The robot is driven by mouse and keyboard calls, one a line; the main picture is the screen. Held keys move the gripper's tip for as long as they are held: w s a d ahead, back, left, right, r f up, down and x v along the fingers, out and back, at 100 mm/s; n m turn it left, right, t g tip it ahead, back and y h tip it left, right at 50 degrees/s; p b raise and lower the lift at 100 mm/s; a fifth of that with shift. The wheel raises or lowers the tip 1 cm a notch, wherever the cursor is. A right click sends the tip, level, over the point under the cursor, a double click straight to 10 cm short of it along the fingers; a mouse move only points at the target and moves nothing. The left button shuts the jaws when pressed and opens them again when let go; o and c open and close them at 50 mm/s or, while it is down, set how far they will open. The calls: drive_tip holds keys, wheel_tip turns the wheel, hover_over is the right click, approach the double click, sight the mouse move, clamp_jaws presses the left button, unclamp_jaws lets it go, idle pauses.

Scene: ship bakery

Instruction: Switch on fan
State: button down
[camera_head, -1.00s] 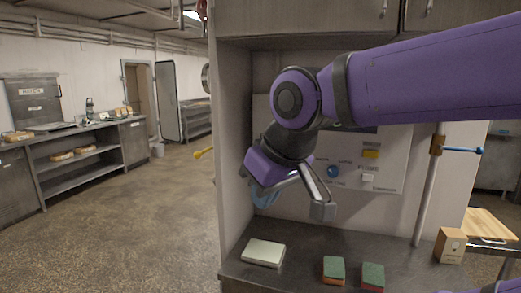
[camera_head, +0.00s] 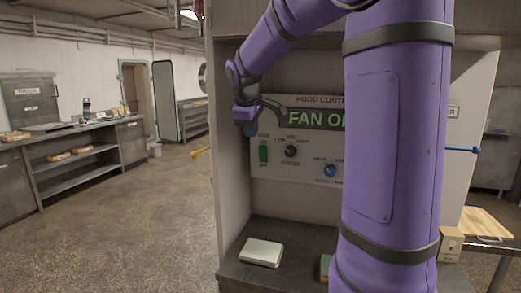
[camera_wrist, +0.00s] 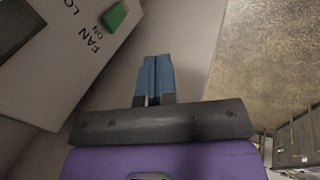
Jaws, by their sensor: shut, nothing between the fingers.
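The hood control panel (camera_head: 270,190) is on the back wall of the alcove. Its display (camera_head: 312,119) shows green letters beginning "FAN O"; my arm hides the rest. The green fan switch (camera_head: 263,154) is at the panel's left side. In the wrist view the green switch (camera_wrist: 114,16) is at the top left, beside the words "FAN" and "ON". My gripper (camera_head: 250,129) is above and slightly left of the switch, apart from it. In the wrist view its blue fingers (camera_wrist: 158,76) are shut together and empty, to the right of the panel.
A black knob (camera_head: 291,151) and a blue knob (camera_head: 330,170) are right of the switch. The alcove's side wall (camera_head: 230,175) is close to my gripper. A pale block (camera_head: 261,253) lies on the counter below. The floor at left is open.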

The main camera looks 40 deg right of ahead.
sight(263, 154)
drive_tip(key=w+d, duration=0.2)
drive_tip(key=shift+w+d+f+n+h, duration=0.2)
drive_tip(key=shift+d+f+n+h, duration=0.1)
drive_tip(key=shift+d+f, duration=0.1)
drive_tip(key=shift+f, duration=0.1)
drive_tip(key=w+d+f, duration=0.4)
drive_tip(key=d+f, duration=0.3)
drive_tip(key=f, duration=0.1)
drive_tip(key=shift+f, duration=0.15)
drive_tip(key=shift+w+d, duration=0.1)
idle(0.3)
